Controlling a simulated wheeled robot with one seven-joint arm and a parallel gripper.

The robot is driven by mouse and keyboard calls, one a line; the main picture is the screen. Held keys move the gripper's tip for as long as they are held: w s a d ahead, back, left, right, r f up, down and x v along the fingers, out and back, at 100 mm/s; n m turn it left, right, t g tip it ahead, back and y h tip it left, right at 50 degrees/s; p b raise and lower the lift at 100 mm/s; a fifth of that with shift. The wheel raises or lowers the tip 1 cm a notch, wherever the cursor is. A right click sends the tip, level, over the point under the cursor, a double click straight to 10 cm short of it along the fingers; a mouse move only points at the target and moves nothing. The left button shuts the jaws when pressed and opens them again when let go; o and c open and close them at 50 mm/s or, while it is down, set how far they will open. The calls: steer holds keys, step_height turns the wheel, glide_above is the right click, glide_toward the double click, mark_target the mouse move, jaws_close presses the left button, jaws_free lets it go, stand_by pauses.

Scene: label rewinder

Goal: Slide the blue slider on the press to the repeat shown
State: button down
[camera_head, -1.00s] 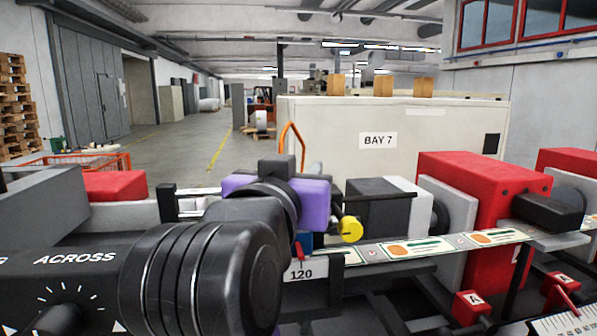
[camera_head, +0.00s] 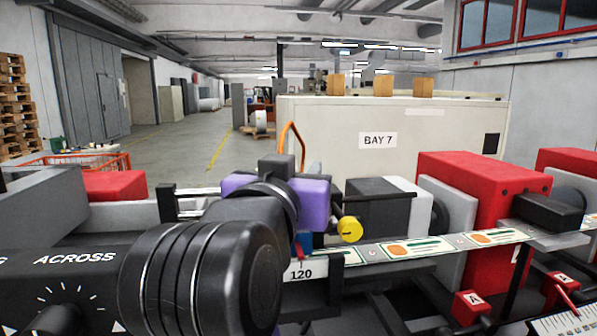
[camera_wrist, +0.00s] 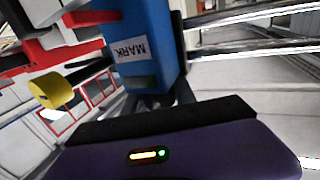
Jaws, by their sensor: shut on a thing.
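The blue slider (camera_wrist: 150,40) carries a MARK label and fills the top middle of the wrist view. My gripper (camera_wrist: 162,98) is shut on its near end; the fingertips are only partly seen. In the head view, only a sliver of the slider (camera_head: 305,240) shows below my purple gripper housing, and my wrist hides the rest. A red pointer (camera_head: 299,252) hangs under it, just left of the tick above the 120 mark on the white scale (camera_head: 302,273). The rest of the scale is hidden behind my arm.
Two bright rails (camera_wrist: 250,35) run to the right from the slider in the wrist view. A yellow knob (camera_head: 350,229) sits just right of the slider. The printed label web (camera_head: 440,246) runs rightward past red housings (camera_head: 480,195). A black panel marked ACROSS (camera_head: 75,275) stands at front left.

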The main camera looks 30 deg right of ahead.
steer(key=a, duration=0.2)
steer(key=w+a, duration=0.1)
steer(key=a, duration=0.1)
steer(key=shift+w, duration=0.15)
steer(key=shift+r, duration=0.1)
steer(key=c, duration=1)
jaws_free()
steer(key=shift+b+v, duration=0.8)
steer(key=shift+v, duration=3.1)
